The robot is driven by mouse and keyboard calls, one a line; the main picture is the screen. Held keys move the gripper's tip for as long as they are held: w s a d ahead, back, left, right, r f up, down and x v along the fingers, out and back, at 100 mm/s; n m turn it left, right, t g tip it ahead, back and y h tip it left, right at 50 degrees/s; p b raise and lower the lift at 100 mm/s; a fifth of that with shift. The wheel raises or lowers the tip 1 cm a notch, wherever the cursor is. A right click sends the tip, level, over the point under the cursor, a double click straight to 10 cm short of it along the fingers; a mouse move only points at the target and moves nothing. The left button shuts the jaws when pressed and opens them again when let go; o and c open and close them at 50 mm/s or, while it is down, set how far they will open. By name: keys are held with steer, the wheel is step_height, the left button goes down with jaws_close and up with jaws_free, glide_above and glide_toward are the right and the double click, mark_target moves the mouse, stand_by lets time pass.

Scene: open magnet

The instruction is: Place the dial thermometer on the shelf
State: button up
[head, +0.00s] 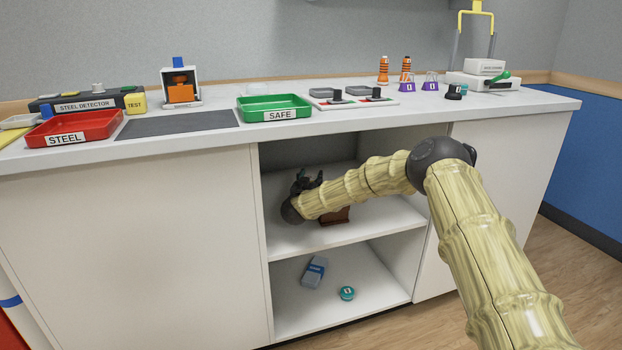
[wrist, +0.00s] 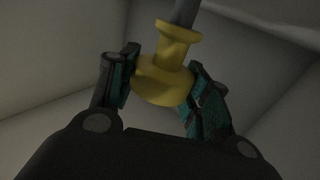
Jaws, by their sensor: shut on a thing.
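My gripper (head: 306,184) is inside the open cabinet bay, above the upper shelf (head: 385,220). In the wrist view my gripper (wrist: 160,88) has its two teal-padded fingers on either side of a yellow flanged body with a grey stem. I take this to be the dial thermometer (wrist: 172,60); no dial face shows. The stem points away from my gripper, past the top edge of the wrist view. In the head view the held thing cannot be made out. I cannot tell whether it touches the shelf.
A brown object (head: 336,216) stands on the upper shelf, partly behind my arm. A blue-grey box (head: 314,272) and a teal tin (head: 347,293) lie on the lower shelf. The counter above holds a red STEEL tray (head: 100,127) and a green SAFE tray (head: 247,113).

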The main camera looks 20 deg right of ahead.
steer(key=shift+f, duration=0.2)
steer(key=o, duration=1.1)
steer(key=shift+r, duration=0.55)
steer(key=p+v, duration=0.4)
steer(key=v, duration=0.8)
steer(key=shift+r, duration=0.1)
